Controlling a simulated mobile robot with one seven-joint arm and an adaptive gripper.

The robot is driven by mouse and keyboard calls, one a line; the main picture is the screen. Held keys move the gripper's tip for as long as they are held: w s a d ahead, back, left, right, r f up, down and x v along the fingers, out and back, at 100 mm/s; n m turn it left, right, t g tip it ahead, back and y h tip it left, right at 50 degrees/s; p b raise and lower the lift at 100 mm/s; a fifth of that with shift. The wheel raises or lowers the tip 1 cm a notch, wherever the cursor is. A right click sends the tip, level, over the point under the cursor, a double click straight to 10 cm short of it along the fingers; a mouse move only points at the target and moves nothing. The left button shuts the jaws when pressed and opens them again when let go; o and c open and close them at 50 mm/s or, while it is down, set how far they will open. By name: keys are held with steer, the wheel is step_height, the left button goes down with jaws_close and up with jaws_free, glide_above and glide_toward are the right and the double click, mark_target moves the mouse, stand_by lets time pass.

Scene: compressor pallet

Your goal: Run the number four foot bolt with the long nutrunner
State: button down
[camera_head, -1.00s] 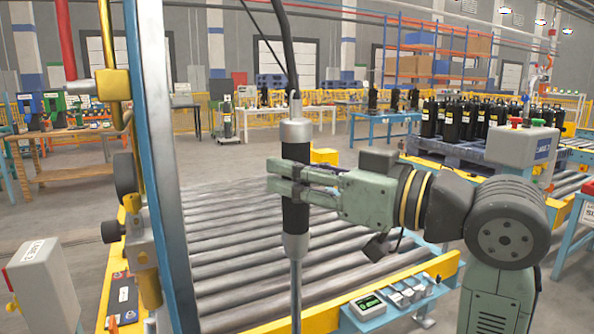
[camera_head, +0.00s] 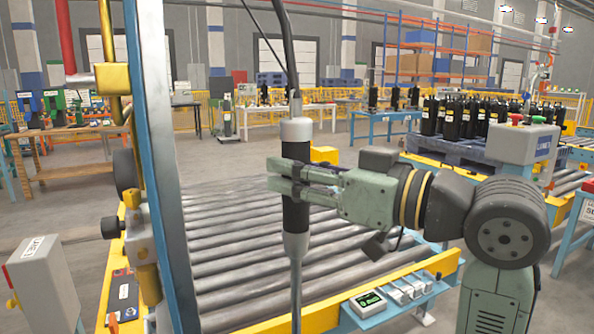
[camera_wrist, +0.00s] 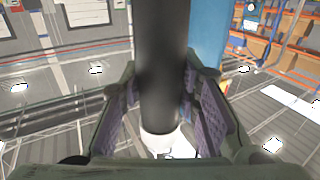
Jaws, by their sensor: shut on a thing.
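The long nutrunner (camera_head: 296,215) hangs upright in the middle of the head view, with a grey top and collar, a black grip and a thin shaft running down out of the frame. A cable rises from its top. My gripper (camera_head: 292,183) is shut around the black grip from the right. In the wrist view the dark grip (camera_wrist: 163,65) stands between both finger pads. The foot bolts and the lower end of the shaft are out of view.
A bare roller conveyor (camera_head: 240,245) lies behind the tool. A blue post (camera_head: 165,170) stands close at left. Black compressors (camera_head: 465,115) stand on a pallet at back right.

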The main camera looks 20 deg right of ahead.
steer(key=shift+f+b, duration=1.1)
steer(key=shift+f, duration=0.35)
stand_by(2.0)
steer(key=shift+r+p, duration=1.9)
steer(key=shift+r, duration=0.7)
steer(key=shift+d, duration=0.1)
